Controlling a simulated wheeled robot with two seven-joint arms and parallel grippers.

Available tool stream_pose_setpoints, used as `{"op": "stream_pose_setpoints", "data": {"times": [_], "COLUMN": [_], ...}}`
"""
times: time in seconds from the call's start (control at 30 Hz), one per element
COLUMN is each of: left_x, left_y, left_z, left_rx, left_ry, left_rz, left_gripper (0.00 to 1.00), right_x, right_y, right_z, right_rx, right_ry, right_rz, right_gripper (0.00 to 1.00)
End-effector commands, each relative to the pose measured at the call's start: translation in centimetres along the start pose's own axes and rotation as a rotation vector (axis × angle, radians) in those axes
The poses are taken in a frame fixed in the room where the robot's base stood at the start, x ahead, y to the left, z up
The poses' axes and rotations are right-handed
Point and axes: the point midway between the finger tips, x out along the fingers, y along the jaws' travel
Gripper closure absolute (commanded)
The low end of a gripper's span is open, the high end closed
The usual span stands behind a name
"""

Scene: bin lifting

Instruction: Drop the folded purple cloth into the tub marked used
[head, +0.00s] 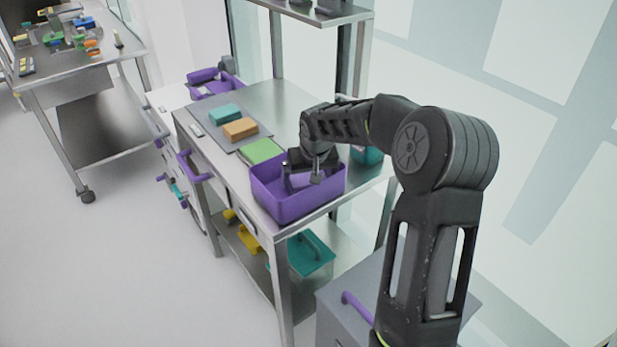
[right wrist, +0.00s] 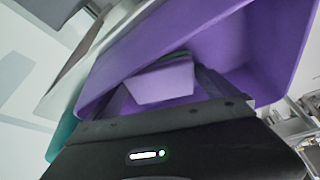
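A purple tub (head: 292,205) stands at the near end of the steel table; no marking on it is readable. My right gripper (head: 302,181) points down into it, with its fingers apart. In the right wrist view the tub (right wrist: 285,45) surrounds the dark fingers. A pale purple block-like piece, which looks like the folded cloth (right wrist: 160,84), shows between and beyond the fingers inside the tub. My left gripper is out of view.
A teal container (head: 366,155) stands right behind the tub. A teal bin (head: 310,254) is on the lower shelf. Open floor lies left.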

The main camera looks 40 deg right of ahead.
Motion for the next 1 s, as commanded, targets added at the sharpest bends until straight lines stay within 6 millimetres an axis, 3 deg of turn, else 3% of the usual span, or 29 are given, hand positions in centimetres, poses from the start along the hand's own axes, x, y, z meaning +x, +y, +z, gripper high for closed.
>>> {"op": "stream_pose_setpoints", "data": {"times": [0.47, 1.0], "left_x": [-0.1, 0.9], "left_y": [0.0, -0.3], "left_z": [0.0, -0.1], "left_rx": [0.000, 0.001], "left_ry": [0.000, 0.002], "left_rz": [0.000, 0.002], "left_gripper": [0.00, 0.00], "right_x": [-1.2, -11.1], "right_y": [0.0, 0.0], "right_z": [-0.2, -0.2], "right_rx": [0.000, 0.000], "right_ry": [0.003, 0.003], "right_rz": [0.000, -0.001], "right_gripper": [0.00, 0.00]}}
